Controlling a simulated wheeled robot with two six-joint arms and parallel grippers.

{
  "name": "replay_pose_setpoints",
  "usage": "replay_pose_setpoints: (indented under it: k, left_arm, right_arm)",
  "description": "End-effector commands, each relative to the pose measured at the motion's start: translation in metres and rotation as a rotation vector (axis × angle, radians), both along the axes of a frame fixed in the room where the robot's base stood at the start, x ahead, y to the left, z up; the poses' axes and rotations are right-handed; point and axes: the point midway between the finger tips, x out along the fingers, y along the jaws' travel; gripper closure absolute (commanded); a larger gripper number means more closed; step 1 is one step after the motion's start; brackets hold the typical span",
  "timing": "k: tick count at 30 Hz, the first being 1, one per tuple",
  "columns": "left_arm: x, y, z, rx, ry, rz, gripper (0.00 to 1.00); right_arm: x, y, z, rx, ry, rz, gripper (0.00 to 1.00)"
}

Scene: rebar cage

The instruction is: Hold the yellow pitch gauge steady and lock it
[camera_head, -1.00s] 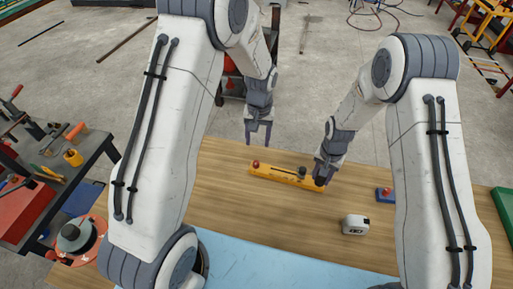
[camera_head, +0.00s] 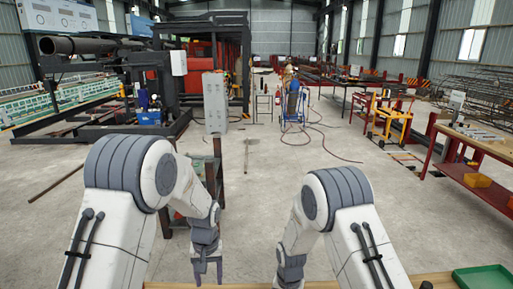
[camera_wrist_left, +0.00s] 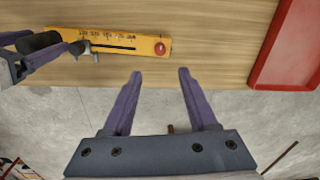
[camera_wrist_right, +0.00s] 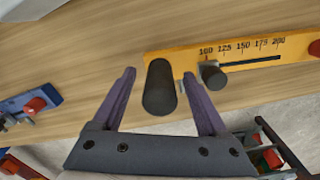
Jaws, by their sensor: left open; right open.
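The yellow pitch gauge (camera_wrist_right: 185,60) lies on the wooden table, with a number scale, a slot and a small dark knob (camera_wrist_right: 212,75). A thick black cylindrical handle (camera_wrist_right: 159,88) stands at its end, between the open fingers of my right gripper (camera_wrist_right: 162,78); contact cannot be told. In the left wrist view, the gauge (camera_wrist_left: 112,42) has a red button (camera_wrist_left: 161,48) at its right end. My left gripper (camera_wrist_left: 158,73) is open and empty, a little apart from that end. My left gripper (camera_head: 207,278) also shows in the head view, where the gauge is out of frame.
A red tray (camera_wrist_left: 258,82) lies on the table beside the gauge's red-button end. A blue block (camera_wrist_right: 15,106) with a red knob lies on the other side. A green tray (camera_head: 485,282) is at the table's right. Open concrete floor (camera_head: 255,190) lies beyond the table.

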Motion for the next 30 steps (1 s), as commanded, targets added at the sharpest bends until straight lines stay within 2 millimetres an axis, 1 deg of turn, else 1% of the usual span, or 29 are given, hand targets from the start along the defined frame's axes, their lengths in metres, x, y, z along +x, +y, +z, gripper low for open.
replay_pose_setpoints:
  k: [5,9,15,21,23,26,27,30]
  left_arm:
    - [0.000,0.000,0.000,0.000,0.000,0.000,0.41]
    - [0.000,0.000,0.000,0.000,0.000,0.000,0.41]
    - [0.000,0.000,0.000,0.000,0.000,0.000,0.41]
    - [-0.001,0.001,0.001,-0.001,-0.002,-0.001,0.41]
    - [-0.004,0.002,0.006,-0.003,-0.011,-0.005,0.41]
    - [-0.019,0.009,0.024,-0.011,-0.040,-0.024,0.41]
    - [-0.028,0.012,0.033,-0.015,-0.056,-0.037,0.41]
    - [-0.052,0.021,0.050,-0.020,-0.097,-0.067,0.41]
  right_arm:
    - [0.001,0.000,0.029,0.002,-0.005,0.000,0.24]
    - [0.002,0.000,0.060,0.002,-0.007,0.000,0.24]
    - [0.001,0.000,0.097,0.002,-0.005,0.000,0.24]
    - [0.000,-0.001,0.116,0.001,-0.003,0.002,0.24]
    - [-0.003,-0.006,0.123,0.003,-0.010,0.008,0.24]
    - [-0.015,-0.023,0.140,0.008,-0.041,0.042,0.24]
    - [-0.023,-0.032,0.148,0.009,-0.056,0.063,0.24]
    - [-0.044,-0.053,0.165,0.009,-0.098,0.116,0.24]
